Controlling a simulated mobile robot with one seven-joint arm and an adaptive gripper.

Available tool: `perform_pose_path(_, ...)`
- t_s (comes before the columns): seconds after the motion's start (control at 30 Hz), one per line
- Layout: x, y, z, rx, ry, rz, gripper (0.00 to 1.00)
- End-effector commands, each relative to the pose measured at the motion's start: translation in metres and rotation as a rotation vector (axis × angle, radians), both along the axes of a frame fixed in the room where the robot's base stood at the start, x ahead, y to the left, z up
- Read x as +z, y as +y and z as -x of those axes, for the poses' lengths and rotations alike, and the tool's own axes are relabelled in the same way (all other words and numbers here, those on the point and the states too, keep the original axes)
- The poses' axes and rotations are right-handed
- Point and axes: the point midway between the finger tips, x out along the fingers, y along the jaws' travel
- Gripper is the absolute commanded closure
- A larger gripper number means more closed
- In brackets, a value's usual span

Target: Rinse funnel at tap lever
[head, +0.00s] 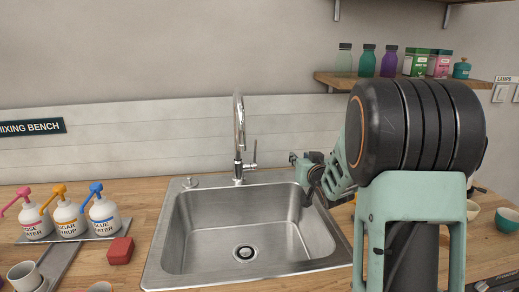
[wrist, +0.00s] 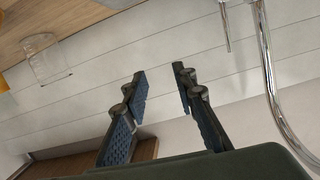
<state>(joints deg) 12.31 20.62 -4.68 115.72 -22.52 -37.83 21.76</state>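The chrome tap (head: 239,135) stands behind the steel sink (head: 180,240). Its thin lever (head: 254,153) rises on its right side. In the tilted, inverted wrist view, the lever (wrist: 225,25) hangs beside the curved tap (wrist: 268,80), right of the fingers. My gripper (head: 298,160) is over the sink's back right corner, to the right of the lever and apart from it. In the wrist view my gripper (wrist: 161,80) is open with nothing between its fingers. A clear glass vessel (wrist: 45,60) stands on the counter; I cannot tell whether it is the funnel. No funnel is identifiable in the head view.
Pump bottles (head: 67,218) stand on a tray at left, near a red block (head: 120,250). A wall shelf (head: 400,84) with jars is above my arm. Bowls (head: 507,219) sit at right. The sink basin is empty.

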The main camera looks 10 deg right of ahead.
Motion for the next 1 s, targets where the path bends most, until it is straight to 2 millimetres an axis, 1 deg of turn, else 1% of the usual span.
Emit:
perform_pose_path(0.03, -0.006, 0.029, -0.012, 0.070, -0.044, 0.006, 0.75)
perform_pose_path(0.1, -0.002, 0.065, -0.021, 0.150, -0.103, 0.008, 0.75)
perform_pose_path(0.2, 0.005, 0.096, -0.027, 0.221, -0.162, 0.006, 0.75)
perform_pose_path(0.27, 0.007, 0.106, -0.029, 0.244, -0.178, 0.004, 0.75)
perform_pose_path(0.37, 0.011, 0.114, -0.035, 0.257, -0.192, 0.004, 0.75)
perform_pose_path(0.47, 0.010, 0.116, -0.047, 0.258, -0.191, 0.003, 0.75)
perform_pose_path(0.8, 0.010, 0.126, -0.103, 0.254, -0.188, 0.002, 0.75)
perform_pose_path(1.0, 0.010, 0.131, -0.125, 0.255, -0.189, 0.002, 0.75)
